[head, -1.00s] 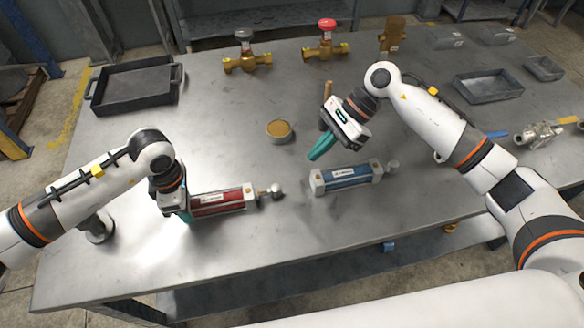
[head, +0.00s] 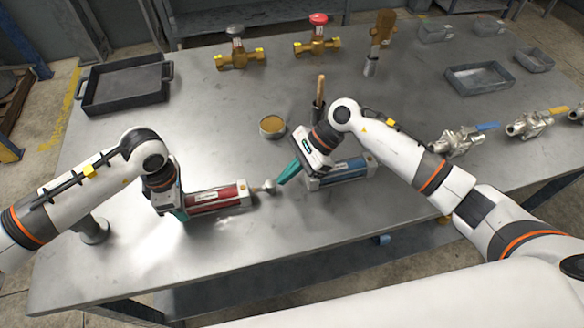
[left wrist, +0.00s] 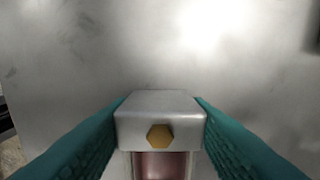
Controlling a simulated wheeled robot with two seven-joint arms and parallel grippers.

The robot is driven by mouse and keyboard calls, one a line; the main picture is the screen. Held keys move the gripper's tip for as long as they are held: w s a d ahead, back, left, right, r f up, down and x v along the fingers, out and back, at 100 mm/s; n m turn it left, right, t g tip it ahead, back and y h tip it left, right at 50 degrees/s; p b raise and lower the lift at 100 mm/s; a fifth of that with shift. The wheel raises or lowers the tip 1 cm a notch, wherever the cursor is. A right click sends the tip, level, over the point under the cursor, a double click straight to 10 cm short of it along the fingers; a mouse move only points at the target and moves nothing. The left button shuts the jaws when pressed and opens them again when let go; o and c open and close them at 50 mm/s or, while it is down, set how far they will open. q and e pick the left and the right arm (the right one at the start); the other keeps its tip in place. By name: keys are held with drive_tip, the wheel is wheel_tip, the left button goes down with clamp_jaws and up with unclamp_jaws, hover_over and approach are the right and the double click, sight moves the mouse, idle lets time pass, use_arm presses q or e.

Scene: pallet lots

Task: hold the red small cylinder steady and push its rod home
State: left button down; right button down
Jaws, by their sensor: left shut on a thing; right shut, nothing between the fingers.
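The red small cylinder (head: 217,197) lies on the grey table, its rod end (head: 267,187) pointing right. My left gripper (head: 180,208) is shut on its left end. In the left wrist view the teal fingers clasp both sides of the cylinder's silver end block (left wrist: 160,120), which has a brass hex fitting (left wrist: 160,136). My right gripper (head: 281,181) is shut and empty, its teal fingertips right beside the rod's tip. Whether they touch the rod cannot be told. Only a short length of rod shows between the cylinder body and the tip.
A blue cylinder (head: 343,170) lies just right of my right gripper, partly hidden by it. A round tin (head: 272,127) stands behind. Brass valves (head: 238,54), a black tray (head: 125,85) and grey bins (head: 480,78) sit farther back. The table front is clear.

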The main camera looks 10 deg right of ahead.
sight(271, 183)
drive_tip(key=shift+s+a, duration=0.15)
drive_tip(key=shift+a, duration=1)
use_arm(q)
drive_tip(key=shift+d, duration=0.1)
use_arm(e)
drive_tip(key=shift+s+a, duration=0.1)
drive_tip(key=shift+a, duration=0.15)
use_arm(q)
drive_tip(key=shift+d, duration=0.1)
use_arm(e)
drive_tip(key=shift+a, duration=0.15)
use_arm(q)
drive_tip(key=shift+s, duration=0.1)
use_arm(e)
drive_tip(key=shift+s, duration=0.1)
use_arm(q)
drive_tip(key=shift+a, duration=0.2)
use_arm(e)
drive_tip(key=v, duration=1.1)
drive_tip(key=shift+w+d+f, duration=0.25)
drive_tip(key=shift+f, duration=0.1)
use_arm(q)
drive_tip(key=c, duration=0.7)
unclamp_jaws()
